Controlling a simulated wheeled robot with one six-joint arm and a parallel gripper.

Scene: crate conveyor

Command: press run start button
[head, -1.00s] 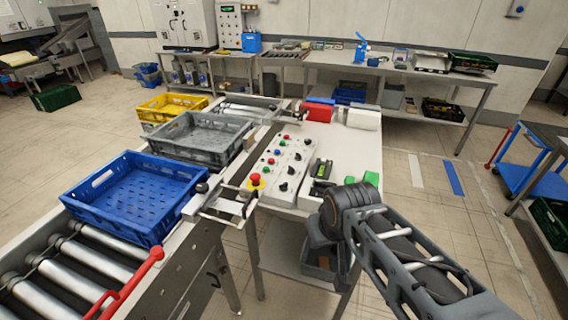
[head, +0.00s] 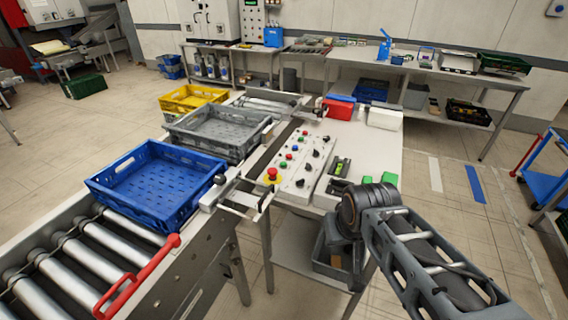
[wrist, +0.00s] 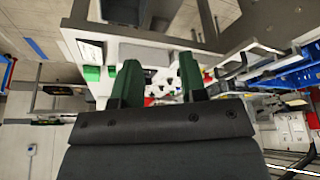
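The control panel (head: 312,163) is a light sloped box on the white table beside the conveyor. It carries a row of small coloured buttons (head: 289,156), including red, blue and green ones, and several black knobs (head: 315,153). A red mushroom button (head: 272,174) on a yellow base sits at its near end. Labels are too small to read, so I cannot tell which button is run start. In the wrist view my gripper (wrist: 160,80) shows two dark green fingers spread apart with nothing between them. Coloured buttons show small and blurred beyond the fingers. My gripper is hidden in the head view.
Blue (head: 115,215), grey (head: 185,145) and yellow (head: 168,106) crates stand on the roller conveyor left of the panel. A red handle (head: 140,280) sticks up at its near edge. Green blocks (head: 388,179) lie at the table's right.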

